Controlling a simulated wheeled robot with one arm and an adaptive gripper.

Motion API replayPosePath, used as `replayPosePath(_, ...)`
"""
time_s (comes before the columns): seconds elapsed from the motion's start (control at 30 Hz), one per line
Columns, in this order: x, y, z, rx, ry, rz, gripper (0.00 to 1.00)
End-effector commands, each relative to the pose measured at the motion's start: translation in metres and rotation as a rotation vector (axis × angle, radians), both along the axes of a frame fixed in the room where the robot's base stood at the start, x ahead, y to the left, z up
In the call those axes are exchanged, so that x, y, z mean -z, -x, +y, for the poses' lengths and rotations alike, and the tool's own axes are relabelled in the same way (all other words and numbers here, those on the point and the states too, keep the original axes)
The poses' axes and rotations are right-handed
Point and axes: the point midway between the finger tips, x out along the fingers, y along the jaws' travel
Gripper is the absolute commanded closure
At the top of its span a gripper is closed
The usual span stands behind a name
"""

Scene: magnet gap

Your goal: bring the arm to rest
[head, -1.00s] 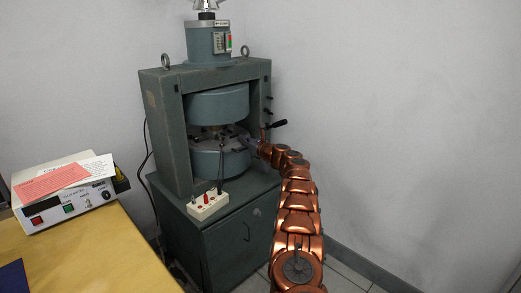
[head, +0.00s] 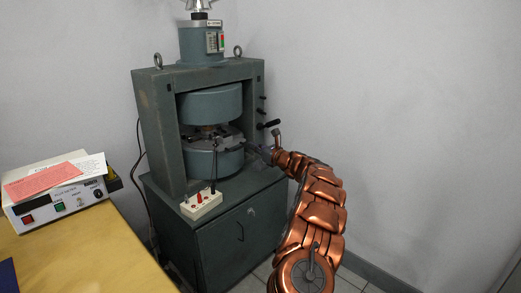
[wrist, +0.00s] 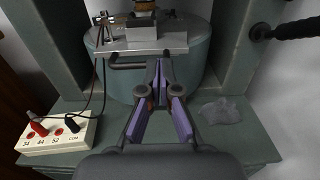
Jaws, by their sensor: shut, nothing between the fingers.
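My copper-coloured arm reaches from the bottom of the head view toward the green magnet frame (head: 155,120). My gripper (head: 258,150) is at the right side of the lower round pole (head: 215,163), partly hard to make out there. In the wrist view my gripper (wrist: 161,72) shows purple-padded fingers drawn together at the tips, with nothing between them. The fingers point at the lower pole (wrist: 110,72) and the metal plate (wrist: 150,42) on top of it. I cannot tell whether the tips touch either.
A terminal box (head: 202,204) with plugged leads stands on the cabinet (head: 240,225). Crumpled clear plastic (wrist: 222,110) lies right of my fingers. A black-knobbed lever (head: 268,124) juts from the frame. A meter (head: 62,204) sits on the table (head: 90,255). Open floor and wall lie right.

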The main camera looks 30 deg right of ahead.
Motion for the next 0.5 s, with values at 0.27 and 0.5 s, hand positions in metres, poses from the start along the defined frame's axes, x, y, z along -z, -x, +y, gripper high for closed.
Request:
replayPosePath(0.27,-0.002,0.027,-0.008,-0.001,-0.002,-0.002,1.0)
replayPosePath(0.5,-0.002,0.034,-0.01,-0.002,0.0,-0.003,1.0)
